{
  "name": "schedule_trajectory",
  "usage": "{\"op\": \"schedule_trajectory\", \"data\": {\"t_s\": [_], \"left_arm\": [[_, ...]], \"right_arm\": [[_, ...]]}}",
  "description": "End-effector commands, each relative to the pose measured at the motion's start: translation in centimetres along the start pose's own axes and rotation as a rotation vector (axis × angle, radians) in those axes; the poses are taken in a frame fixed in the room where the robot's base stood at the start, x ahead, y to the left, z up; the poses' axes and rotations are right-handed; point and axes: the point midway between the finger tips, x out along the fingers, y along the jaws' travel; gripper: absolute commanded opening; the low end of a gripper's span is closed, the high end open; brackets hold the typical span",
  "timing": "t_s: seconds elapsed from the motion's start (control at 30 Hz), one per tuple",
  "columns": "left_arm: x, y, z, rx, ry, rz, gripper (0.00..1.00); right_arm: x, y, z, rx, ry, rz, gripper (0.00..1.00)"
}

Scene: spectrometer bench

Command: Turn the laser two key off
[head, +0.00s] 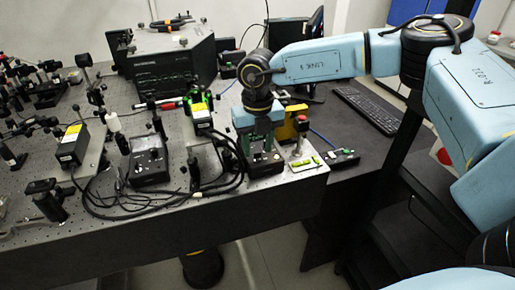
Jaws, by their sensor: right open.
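My right arm comes in from the right, and my right gripper (263,148) points down at the front right of the optical bench (230,197). It is open, with its fingers just over a small black control box (266,168). The gripper covers much of the top of this box, so I cannot make out a key or its position. A second black control box (150,160) with small knobs stands further left. I cannot tell from labels which box belongs to laser two. My left gripper is not in view.
Black cables (125,212) loop along the front edge. A large black instrument (172,62) stands behind. A keyboard (368,108) lies at right.

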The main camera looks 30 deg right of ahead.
Motion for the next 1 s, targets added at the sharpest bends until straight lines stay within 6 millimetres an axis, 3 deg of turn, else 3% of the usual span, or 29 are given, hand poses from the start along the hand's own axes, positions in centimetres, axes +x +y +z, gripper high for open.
{"op": "schedule_trajectory", "data": {"t_s": [0.13, 0.43, 0.77, 1.0], "left_arm": [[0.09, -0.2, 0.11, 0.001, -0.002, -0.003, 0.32], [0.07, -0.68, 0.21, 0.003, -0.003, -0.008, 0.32], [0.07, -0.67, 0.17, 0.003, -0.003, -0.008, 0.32], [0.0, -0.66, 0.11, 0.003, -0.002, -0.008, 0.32]], "right_arm": [[0.97, 0.04, 0.01, 0.0, -0.001, 0.0, 0.42], [1.14, 0.04, 0.0, -0.001, -0.001, 0.001, 0.42], [1.13, 0.03, 0.0, 0.0, 0.0, 0.001, 0.0], [1.14, 0.01, -0.03, -0.016, 0.001, 0.001, 0.0]]}}
